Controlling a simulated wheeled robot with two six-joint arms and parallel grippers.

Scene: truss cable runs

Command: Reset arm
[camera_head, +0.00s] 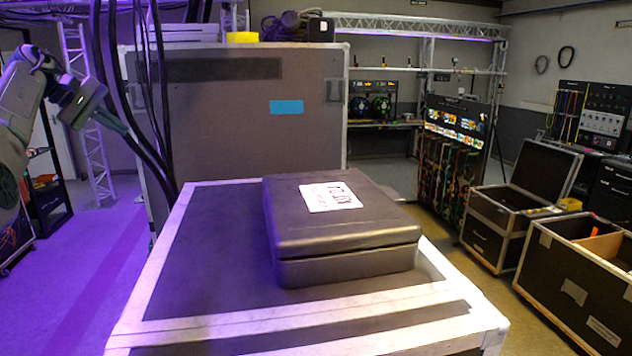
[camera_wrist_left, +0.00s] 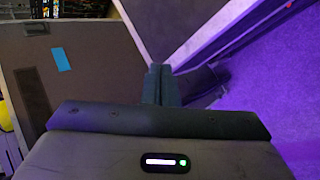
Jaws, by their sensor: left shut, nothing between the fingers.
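My left gripper (camera_head: 122,129) is raised at the left of the head view, beside the hanging black cables and in front of the tall grey case. It is shut and empty. In the left wrist view its fingers (camera_wrist_left: 160,84) are together, with nothing between them. My right gripper shows in neither view. A closed dark case (camera_head: 345,228) with a white label lies on the flight case top (camera_head: 210,250) in the middle of the head view, well apart from my left gripper.
The tall grey case (camera_head: 240,125) with a blue tape patch stands behind the flight case. Black cables (camera_head: 158,100) hang close to my left gripper. Open road cases (camera_head: 510,210) stand on the right. The purple-lit floor (camera_head: 85,265) at left is mostly clear.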

